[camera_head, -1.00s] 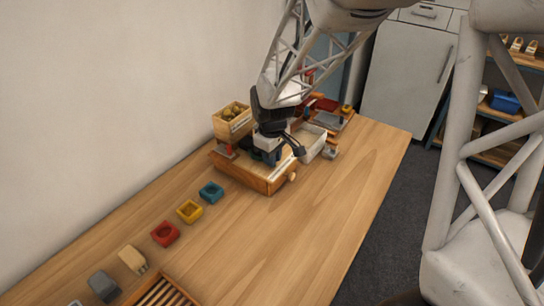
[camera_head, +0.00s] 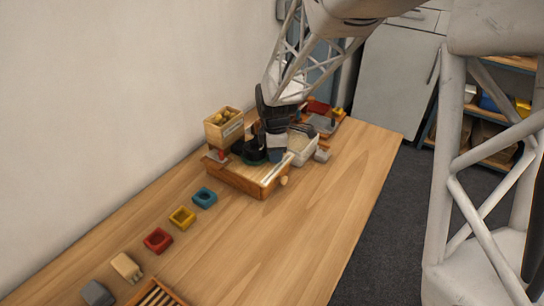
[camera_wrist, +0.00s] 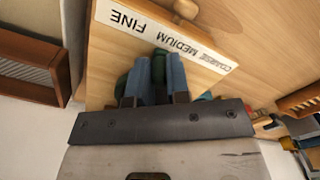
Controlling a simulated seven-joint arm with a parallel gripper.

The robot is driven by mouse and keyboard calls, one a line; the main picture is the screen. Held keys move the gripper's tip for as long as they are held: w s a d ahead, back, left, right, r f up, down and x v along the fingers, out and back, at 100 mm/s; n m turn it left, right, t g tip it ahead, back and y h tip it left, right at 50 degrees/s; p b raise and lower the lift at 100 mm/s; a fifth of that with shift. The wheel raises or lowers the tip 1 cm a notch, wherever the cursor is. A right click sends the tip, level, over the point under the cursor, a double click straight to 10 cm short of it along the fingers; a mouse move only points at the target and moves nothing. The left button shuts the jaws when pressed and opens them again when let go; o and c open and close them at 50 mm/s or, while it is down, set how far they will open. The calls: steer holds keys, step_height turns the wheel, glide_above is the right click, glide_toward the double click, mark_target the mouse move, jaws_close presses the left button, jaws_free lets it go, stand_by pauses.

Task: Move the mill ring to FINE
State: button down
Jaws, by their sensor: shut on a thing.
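The wooden mill (camera_head: 237,180) stands on the table by the wall. Its label strip (camera_wrist: 205,55) shows upside down in the wrist view, with FINE at the left, MEDIUM in the middle and COARSE at the right. The dark green mill ring (camera_head: 252,156) sits on the mill's top, partly hidden by my gripper (camera_head: 275,156). In the wrist view my gripper (camera_wrist: 152,72) has its blue fingers close together on a green part of the ring, next to the strip around FINE and MEDIUM. The exact setting is hidden.
A wooden box of chestnuts (camera_head: 224,127) stands at the mill's back left. A pale tray (camera_head: 302,145) is close at its right. Teal (camera_head: 204,197), yellow (camera_head: 182,217) and red (camera_head: 157,240) holders line the table's left. The table's right side is clear.

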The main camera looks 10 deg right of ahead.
steer(key=shift+w+d+n, duration=0.25)
steer(key=shift+w+n, duration=0.3)
steer(key=shift+n, duration=0.5)
steer(key=shift+w+d+n, duration=0.25)
steer(key=shift+w+n, duration=0.3)
steer(key=shift+n, duration=0.5)
steer(key=c, duration=1.1)
jaws_free()
steer(key=shift+r, duration=0.1)
step_height(320, 180, up, 8)
